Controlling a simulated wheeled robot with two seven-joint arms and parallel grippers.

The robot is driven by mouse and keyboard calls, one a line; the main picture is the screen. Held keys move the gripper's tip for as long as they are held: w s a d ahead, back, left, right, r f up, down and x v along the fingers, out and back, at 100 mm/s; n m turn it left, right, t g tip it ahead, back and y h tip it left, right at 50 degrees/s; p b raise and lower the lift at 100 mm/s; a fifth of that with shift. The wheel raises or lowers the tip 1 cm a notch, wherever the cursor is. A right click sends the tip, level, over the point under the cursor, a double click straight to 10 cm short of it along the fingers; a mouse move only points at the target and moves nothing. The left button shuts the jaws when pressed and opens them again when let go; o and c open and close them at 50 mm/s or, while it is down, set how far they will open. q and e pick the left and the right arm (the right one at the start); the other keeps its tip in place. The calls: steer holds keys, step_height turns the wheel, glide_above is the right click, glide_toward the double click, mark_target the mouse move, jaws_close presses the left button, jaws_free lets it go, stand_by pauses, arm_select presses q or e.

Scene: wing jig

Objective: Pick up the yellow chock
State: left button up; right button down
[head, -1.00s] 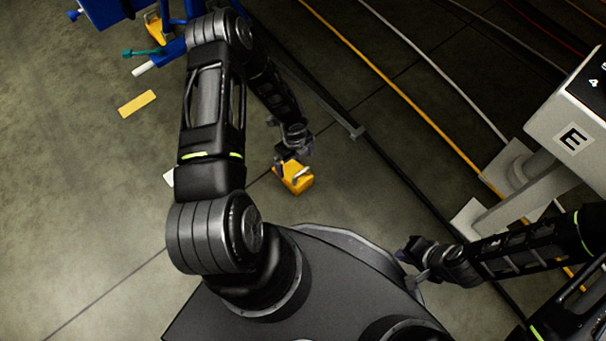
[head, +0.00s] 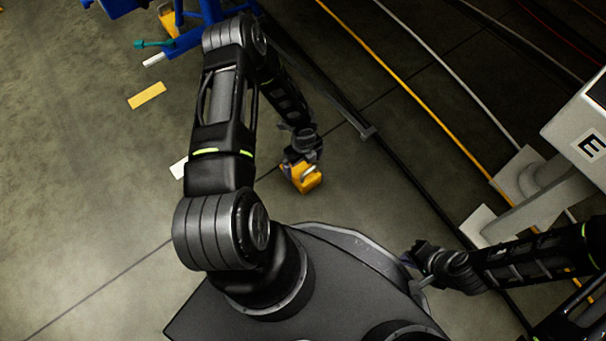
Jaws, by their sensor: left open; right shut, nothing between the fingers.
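The yellow chock (head: 309,183) sits on the concrete floor in the head view, just ahead of my base, with a pale grey handle on its top. My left gripper (head: 301,168) is directly over the chock, its open fingers at the handle; from this angle I cannot tell whether they touch it. The gripper hides the chock's upper left part. My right gripper (head: 412,268) is shut and empty, low at the right beside my base, apart from the chock.
A grey stand marked E (head: 565,150) rises at the right. Yellow and white cables and a dark floor rail (head: 400,165) run diagonally right of the chock. A blue frame (head: 205,30) with another yellow block (head: 167,20) stands at the top left. The left floor is mostly clear.

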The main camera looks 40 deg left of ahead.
mark_target(303, 171)
arm_select(q)
step_height(303, 171, down, 4)
steer(key=shift+r+b, duration=0.1)
steer(key=shift+b, duration=0.6)
steer(key=shift+c, duration=0.2)
jaws_close()
stand_by(0.7)
